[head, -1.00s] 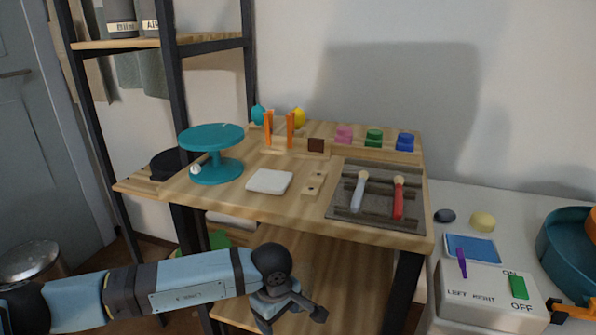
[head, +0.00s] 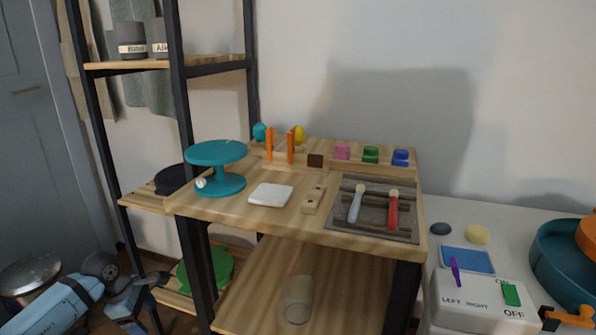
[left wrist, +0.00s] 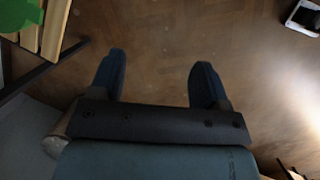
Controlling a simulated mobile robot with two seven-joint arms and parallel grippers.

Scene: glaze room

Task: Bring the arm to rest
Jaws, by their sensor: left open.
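My left gripper (head: 142,301) is at the lower left of the head view, in front of and below the wooden worktable, beside the shelf rack. In the left wrist view the two dark fingers of the left gripper (left wrist: 156,82) are apart with only brown floor between them. It is open, holds nothing and touches nothing that I can see. My right gripper does not clearly show in either view; only an orange and black piece appears at the right edge of the head view, and I cannot tell what it is.
The worktable (head: 262,220) carries a teal turntable (head: 217,153), a white tile (head: 271,195) and a grey tray (head: 345,222) with two handled tools. A green disc (head: 212,268) lies on the rack's low shelf near my left gripper. A switch box (head: 470,301) stands right. Floor below the gripper is clear.

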